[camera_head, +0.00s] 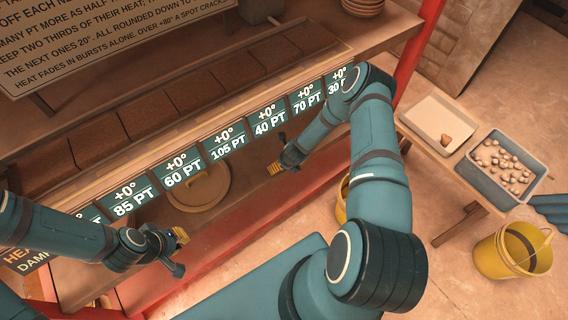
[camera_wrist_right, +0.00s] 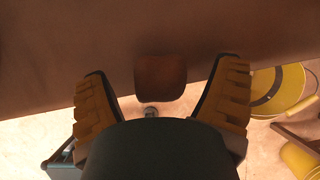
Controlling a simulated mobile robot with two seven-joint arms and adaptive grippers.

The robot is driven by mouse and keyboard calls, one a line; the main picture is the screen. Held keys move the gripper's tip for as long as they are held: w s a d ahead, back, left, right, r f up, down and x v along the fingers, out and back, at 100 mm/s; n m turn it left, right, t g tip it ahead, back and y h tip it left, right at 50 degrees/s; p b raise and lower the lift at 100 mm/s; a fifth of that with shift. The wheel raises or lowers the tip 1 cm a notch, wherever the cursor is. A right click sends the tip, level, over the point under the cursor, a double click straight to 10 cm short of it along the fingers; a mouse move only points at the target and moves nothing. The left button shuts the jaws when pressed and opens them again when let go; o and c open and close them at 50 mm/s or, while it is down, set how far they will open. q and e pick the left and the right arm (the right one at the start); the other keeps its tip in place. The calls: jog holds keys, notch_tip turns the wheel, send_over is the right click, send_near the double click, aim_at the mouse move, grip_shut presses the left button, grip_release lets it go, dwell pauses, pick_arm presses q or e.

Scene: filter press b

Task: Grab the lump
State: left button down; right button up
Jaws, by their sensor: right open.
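A small brown lump (camera_head: 445,140) lies in the pale tray (camera_head: 432,122) at the right of the head view. My right gripper (camera_head: 277,168) is well to the left of that tray, in front of the row of signs. In the right wrist view my right gripper (camera_wrist_right: 165,95) is open. A dark brown, squarish piece (camera_wrist_right: 160,78) shows between its fingers, against a brown surface; I cannot tell whether it is a lump or part of the structure. My left gripper (camera_head: 180,252) hangs at the lower left; its opening is unclear.
A grey tray (camera_head: 480,182) with several pale lumps stands beside the pale tray. A yellow bucket (camera_head: 512,250) is on the floor below. A row of signs (camera_head: 225,142) runs along the brick bench, with a round lid (camera_head: 198,187) beneath. A red post (camera_head: 418,50) stands between bench and trays.

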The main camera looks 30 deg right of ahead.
jog(key=c, duration=1.3)
jog(key=shift+c, duration=0.2)
jog(key=shift+r, duration=0.15)
